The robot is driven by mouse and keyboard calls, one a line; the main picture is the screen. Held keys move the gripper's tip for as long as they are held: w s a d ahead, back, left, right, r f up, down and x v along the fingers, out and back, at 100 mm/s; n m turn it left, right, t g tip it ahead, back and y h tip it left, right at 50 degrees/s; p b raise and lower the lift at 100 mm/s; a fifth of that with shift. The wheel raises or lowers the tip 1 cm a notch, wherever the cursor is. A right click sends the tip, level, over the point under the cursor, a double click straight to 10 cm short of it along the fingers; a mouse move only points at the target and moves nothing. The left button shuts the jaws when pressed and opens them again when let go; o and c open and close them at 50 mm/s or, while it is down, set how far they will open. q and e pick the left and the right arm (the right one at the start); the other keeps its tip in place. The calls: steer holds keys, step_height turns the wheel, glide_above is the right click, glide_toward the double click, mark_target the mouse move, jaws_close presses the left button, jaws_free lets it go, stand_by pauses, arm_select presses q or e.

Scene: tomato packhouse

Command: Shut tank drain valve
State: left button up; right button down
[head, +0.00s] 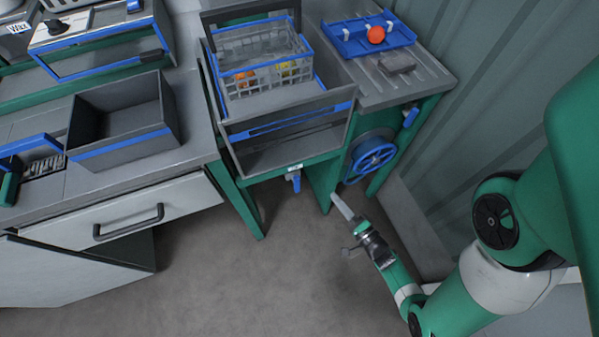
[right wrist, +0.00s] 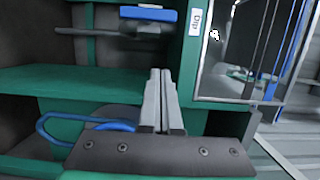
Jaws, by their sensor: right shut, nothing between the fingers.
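The drain valve (head: 295,181) has a blue handle and hangs below the front of the dip tank (head: 285,131), under a small white label. In the right wrist view the blue handle (right wrist: 148,14) is at the top, with its grey body beside it and the "Dip" label (right wrist: 195,22) to its right. My right gripper (head: 338,203) is shut and empty, to the right of the valve and apart from it. Its closed fingers (right wrist: 160,78) point toward the handle in the right wrist view. My left gripper is not in view.
A blue handwheel (head: 373,155) is right of the valve, close to my right gripper; it also shows in the right wrist view (right wrist: 85,124). A green leg (head: 321,184) stands between valve and gripper. A wire basket (head: 262,73) sits over the tank. The floor in front is clear.

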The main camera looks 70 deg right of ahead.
mark_target(297, 184)
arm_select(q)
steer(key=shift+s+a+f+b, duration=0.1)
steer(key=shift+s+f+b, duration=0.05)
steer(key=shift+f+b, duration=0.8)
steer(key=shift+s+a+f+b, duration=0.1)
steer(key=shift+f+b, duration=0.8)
arm_select(e)
steer(key=w+d, duration=0.3)
steer(key=w, duration=0.7)
steer(key=shift+w+d, duration=0.15)
steer(key=shift+w, duration=0.15)
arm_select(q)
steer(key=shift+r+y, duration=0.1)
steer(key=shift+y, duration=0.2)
arm_select(e)
steer(key=shift+s+r, duration=0.1)
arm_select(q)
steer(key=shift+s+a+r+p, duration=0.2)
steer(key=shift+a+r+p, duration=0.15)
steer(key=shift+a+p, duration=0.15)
arm_select(e)
steer(key=shift+n, duration=0.7)
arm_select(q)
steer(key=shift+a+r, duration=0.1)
arm_select(e)
steer(key=shift+r, duration=0.1)
